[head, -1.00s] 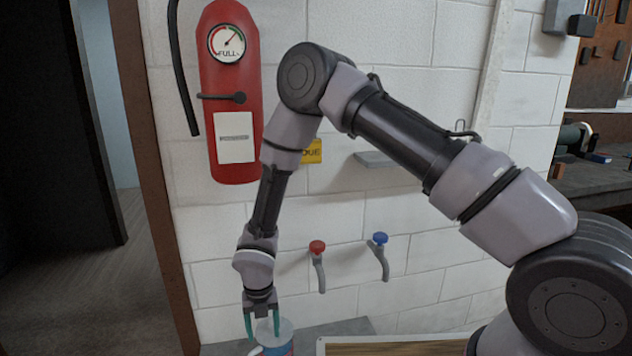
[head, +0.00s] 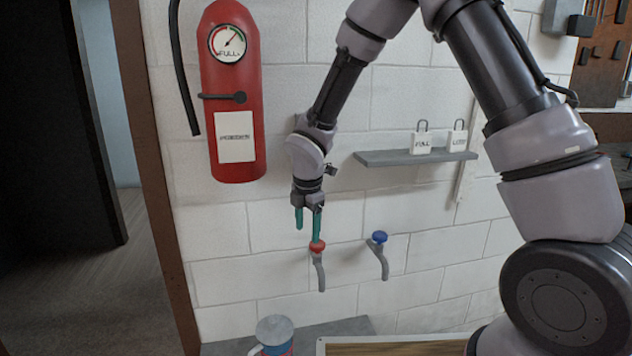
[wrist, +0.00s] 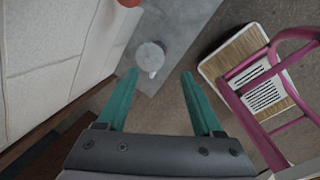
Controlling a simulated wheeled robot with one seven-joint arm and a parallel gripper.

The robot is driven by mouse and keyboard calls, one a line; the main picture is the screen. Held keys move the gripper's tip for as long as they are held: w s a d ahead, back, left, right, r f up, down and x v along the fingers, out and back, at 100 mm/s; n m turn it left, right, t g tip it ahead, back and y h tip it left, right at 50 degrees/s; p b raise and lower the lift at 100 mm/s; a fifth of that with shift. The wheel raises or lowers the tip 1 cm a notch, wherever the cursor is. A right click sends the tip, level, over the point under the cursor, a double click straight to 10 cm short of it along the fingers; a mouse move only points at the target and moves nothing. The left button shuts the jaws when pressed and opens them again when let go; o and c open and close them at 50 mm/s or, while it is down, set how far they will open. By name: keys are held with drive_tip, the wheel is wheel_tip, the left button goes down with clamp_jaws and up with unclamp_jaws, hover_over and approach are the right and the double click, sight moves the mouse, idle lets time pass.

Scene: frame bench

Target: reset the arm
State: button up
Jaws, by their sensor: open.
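My gripper (head: 308,222) hangs pointing down in front of the white block wall in the head view, above and to the right of the cup. Its two green fingers are apart with nothing between them, as the wrist view (wrist: 157,85) also shows. In the head view one fingertip overlaps the red-handled tap (head: 317,247); I cannot tell whether they touch. My arm reaches in from the right, with its upper bend cut off at the picture's top.
A blue, red and grey cup (head: 274,334) stands on a grey ledge (head: 340,328). A blue-handled tap (head: 379,238) is right of the red one. A shelf (head: 400,158) with two padlocks and a fire extinguisher (head: 232,110) are on the wall. A pink-framed chair (wrist: 235,90) stands on the floor.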

drive_tip(key=s+d+r+m+t, duration=0.1)
drive_tip(key=s+d+r+m, duration=0.1)
drive_tip(key=d+r+m, duration=0.8)
drive_tip(key=s+d+r+m+t, duration=0.1)
drive_tip(key=s+d+r+m, duration=0.1)
drive_tip(key=d+r+m, duration=0.65)
drive_tip(key=s+d+r+m+t+y, duration=0.1)
drive_tip(key=s+d+r+m+t, duration=0.2)
drive_tip(key=s+d+r+m, duration=0.5)
drive_tip(key=s+r+m, duration=0.3)
drive_tip(key=s+r, duration=0.1)
drive_tip(key=s, duration=0.1)
drive_tip(key=shift+s+d+y, duration=0.2)
drive_tip(key=shift+s+y, duration=0.05)
drive_tip(key=shift+y, duration=0.15)
drive_tip(key=shift+m, duration=0.25)
